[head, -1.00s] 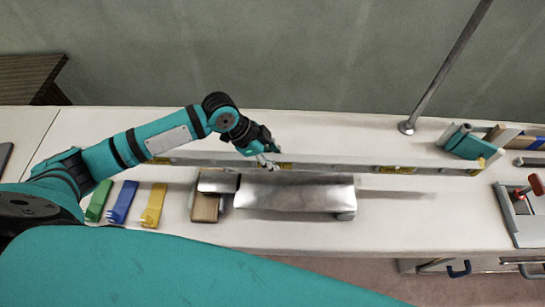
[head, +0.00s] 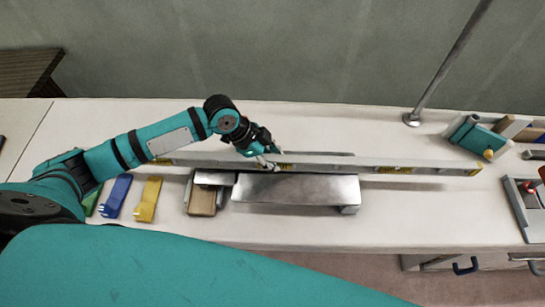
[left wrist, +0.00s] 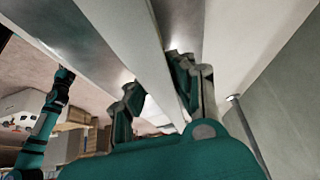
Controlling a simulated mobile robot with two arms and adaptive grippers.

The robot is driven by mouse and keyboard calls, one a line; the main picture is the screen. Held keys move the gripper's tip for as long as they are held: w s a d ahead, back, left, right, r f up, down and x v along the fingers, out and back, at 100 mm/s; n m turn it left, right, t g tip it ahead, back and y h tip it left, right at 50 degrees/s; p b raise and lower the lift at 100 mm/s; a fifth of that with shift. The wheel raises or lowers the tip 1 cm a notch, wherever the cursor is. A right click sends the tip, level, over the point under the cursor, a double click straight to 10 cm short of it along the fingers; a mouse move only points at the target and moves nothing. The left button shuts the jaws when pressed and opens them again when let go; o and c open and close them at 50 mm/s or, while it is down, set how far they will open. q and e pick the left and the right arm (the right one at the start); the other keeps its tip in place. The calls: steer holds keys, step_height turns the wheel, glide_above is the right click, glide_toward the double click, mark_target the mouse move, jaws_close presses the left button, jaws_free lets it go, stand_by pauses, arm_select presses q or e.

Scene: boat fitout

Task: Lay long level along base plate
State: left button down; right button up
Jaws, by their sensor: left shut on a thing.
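The long level (head: 340,162) is a thin silver bar with yellow marks, stretched left to right in the head view. My left gripper (head: 269,160) is shut on it left of its middle. A shadow apart from the bar suggests it is raised off the bench. The shiny metal base plate (head: 300,190) lies just in front of it; the bar runs roughly parallel to its far edge. In the left wrist view the level (left wrist: 135,35) passes between the fingers (left wrist: 155,85). My right gripper (left wrist: 62,85) shows small and far off there; its jaws are unclear.
Left of the plate are a wooden block (head: 202,202) and yellow (head: 148,199) and blue (head: 116,196) clips. A teal item (head: 473,137) and a vise-like tool (head: 525,205) stand at the right.

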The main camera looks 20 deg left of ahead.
arm_select(q)
steer(key=c, duration=1)
jaws_free()
steer(key=shift+c, duration=0.2)
steer(key=shift+f, duration=0.1)
steer(key=v, duration=1.2)
